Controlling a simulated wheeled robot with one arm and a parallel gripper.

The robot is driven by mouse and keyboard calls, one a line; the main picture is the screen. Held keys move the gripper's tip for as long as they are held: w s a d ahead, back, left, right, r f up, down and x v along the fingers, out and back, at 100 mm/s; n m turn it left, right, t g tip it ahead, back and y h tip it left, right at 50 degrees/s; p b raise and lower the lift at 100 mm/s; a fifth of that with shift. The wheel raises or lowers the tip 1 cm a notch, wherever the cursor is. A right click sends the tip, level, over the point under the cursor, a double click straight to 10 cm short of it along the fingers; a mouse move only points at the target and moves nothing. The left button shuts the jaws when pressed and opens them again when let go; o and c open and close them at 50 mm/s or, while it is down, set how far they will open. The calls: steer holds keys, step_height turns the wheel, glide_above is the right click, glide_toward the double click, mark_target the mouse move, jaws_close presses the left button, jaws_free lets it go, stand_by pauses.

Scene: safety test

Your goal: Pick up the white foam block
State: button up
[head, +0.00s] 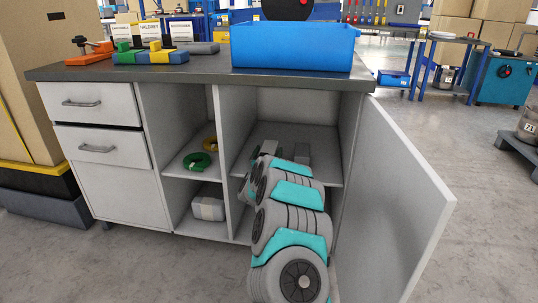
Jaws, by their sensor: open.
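No clearly white foam block stands out in the head view. My arm reaches into the open right compartment. My gripper (270,149) is at shelf height there, open, mostly hidden behind my own arm links. I cannot see anything between its fingers.
The grey cabinet door (395,205) stands open on the right, close to my arm. A divider (236,150) is on the left. A blue bin (292,48) and colored blocks stand on the worktop (205,68).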

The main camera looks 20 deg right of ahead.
steer(key=c, duration=1.2)
steer(key=shift+c, duration=0.2)
